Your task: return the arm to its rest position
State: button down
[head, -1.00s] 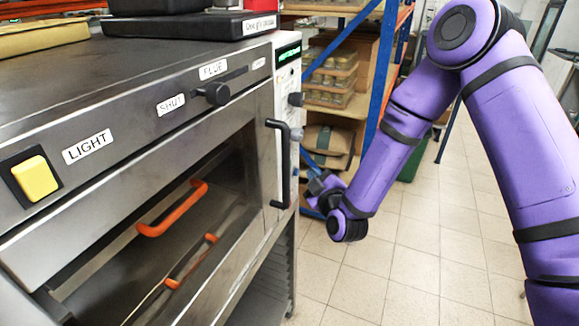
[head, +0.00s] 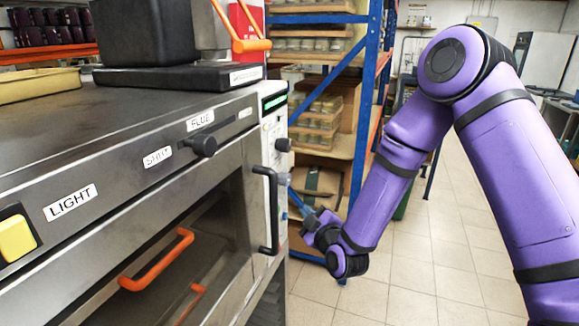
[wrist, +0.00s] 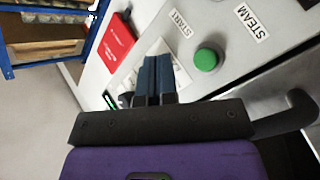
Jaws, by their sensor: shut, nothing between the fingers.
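My arm is purple with black bands. In the head view it rises at the right, bends at a high elbow and comes down to the wrist beside the oven's right front corner. My gripper (head: 307,212) is small and partly hidden there, close to the oven's black door handle (head: 267,210); I cannot tell the exact gap. In the wrist view my gripper (wrist: 154,62) shows two dark blue fingers side by side, shut and empty. They point over the oven's control panel, near a green button (wrist: 206,59) and the START label (wrist: 178,24).
The steel oven (head: 110,130) fills the left, with an orange handle (head: 157,262) seen through its front. A blue-framed rack (head: 366,110) with jars stands behind the gripper. A red box (head: 246,25) is at the back. Tiled floor (head: 400,285) is clear below the arm.

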jog(key=s+d+r+m+g+h, duration=0.2)
jog(key=s+d+r+m+g, duration=0.1)
jog(key=d+r, duration=0.5)
jog(key=s+d+r+m+g+h, duration=0.25)
jog(key=d+r, duration=0.45)
jog(key=r, duration=0.4)
jog(key=s+d+r+m+g+h, duration=0.1)
jog(key=s+d+r+m+g, duration=0.1)
jog(key=s, duration=0.7)
jog(key=s+d+r+m+g+h, duration=0.1)
jog(key=s+d+m, duration=0.3)
jog(key=s, duration=0.6)
jog(key=s+d+r+m+g+h, duration=0.1)
jog(key=s+d+r+m+g, duration=0.1)
jog(key=s+d, duration=0.4)
jog(key=s+r+m, duration=0.1)
jog(key=s+r, duration=0.1)
jog(key=s, duration=0.1)
jog(key=shift+s+d+g, duration=0.15)
jog(key=shift+s+g, duration=0.15)
jog(key=shift+g, duration=0.05)
